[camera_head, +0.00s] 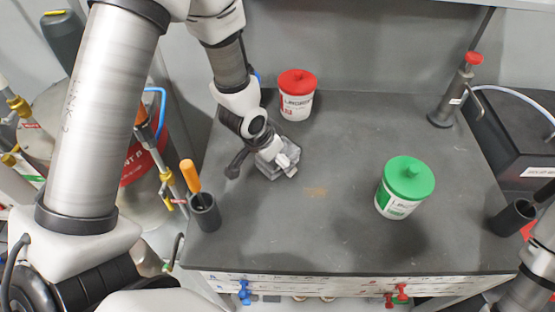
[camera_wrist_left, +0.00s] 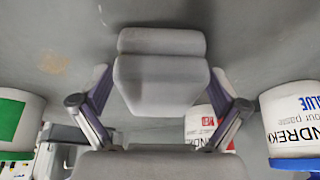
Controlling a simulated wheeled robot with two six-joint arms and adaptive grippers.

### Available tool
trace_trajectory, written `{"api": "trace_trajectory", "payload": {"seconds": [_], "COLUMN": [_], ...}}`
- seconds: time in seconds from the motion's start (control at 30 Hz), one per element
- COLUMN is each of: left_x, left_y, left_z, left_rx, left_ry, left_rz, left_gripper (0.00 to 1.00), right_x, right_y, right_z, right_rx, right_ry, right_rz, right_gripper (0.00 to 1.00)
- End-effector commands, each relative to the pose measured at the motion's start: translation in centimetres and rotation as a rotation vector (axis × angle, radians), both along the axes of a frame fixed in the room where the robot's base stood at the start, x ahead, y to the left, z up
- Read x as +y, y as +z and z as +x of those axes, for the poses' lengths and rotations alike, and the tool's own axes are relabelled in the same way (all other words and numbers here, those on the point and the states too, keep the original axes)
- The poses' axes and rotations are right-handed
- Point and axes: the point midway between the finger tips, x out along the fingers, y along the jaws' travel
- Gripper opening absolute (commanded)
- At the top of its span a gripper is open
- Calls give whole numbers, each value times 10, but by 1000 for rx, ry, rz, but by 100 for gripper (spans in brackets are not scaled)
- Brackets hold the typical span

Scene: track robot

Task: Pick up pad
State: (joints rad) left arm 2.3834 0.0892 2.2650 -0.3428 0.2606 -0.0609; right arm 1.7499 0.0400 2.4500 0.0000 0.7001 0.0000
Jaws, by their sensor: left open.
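A pale grey pad (camera_wrist_left: 160,75) with rounded edges fills the middle of the left wrist view. In the head view a grey, squarish block (camera_head: 267,168) that seems to be this pad lies on the dark bench, partly hidden by my left gripper (camera_head: 284,162). My left gripper is open over it, pointing down. In the left wrist view its fingers stand on either side of the pad. I cannot tell whether they touch it. My right arm shows only at the right edge; its gripper is out of view.
A red-lidded tub (camera_head: 297,95) stands behind the gripper and a green-lidded tub (camera_head: 404,187) to the right. Another tub (camera_wrist_left: 291,120) shows at the wrist view's right. A dark cup (camera_head: 205,212) with an orange-handled tool stands near the left edge. The bench's front middle is clear.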

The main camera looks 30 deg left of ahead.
Motion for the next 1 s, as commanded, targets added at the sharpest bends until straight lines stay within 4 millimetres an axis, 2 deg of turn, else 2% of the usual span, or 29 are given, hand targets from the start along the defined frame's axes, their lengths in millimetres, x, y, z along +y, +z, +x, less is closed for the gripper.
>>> {"api": "trace_trajectory", "payload": {"seconds": [0.2,0.23,0.37,0.4,0.53,0.57,0.77,0.9,1.0], "left_x": [0,0,0,0,0,0,0,0,0], "left_y": [0,0,0,0,0,0,0,8,17], "left_z": [0,0,0,0,0,0,0,0,0], "left_rx": [0,0,0,0,0,0,0,-1,0], "left_ry": [0,0,0,0,0,0,0,1,1], "left_rz": [0,0,0,0,0,0,0,0,0], "left_gripper": [98,91,45,39,38,33,33,33,33], "right_x": [0,0,0,0,0,0,0,0,0], "right_y": [0,0,0,0,0,0,0,3,13], "right_z": [0,0,0,0,0,0,0,0,0], "right_rx": [0,0,0,0,0,0,0,0,0], "right_ry": [0,0,0,0,0,0,0,0,0], "right_rz": [0,0,0,0,0,0,0,0,0], "right_gripper": [40,40,40,40,40,40,40,40,40]}}
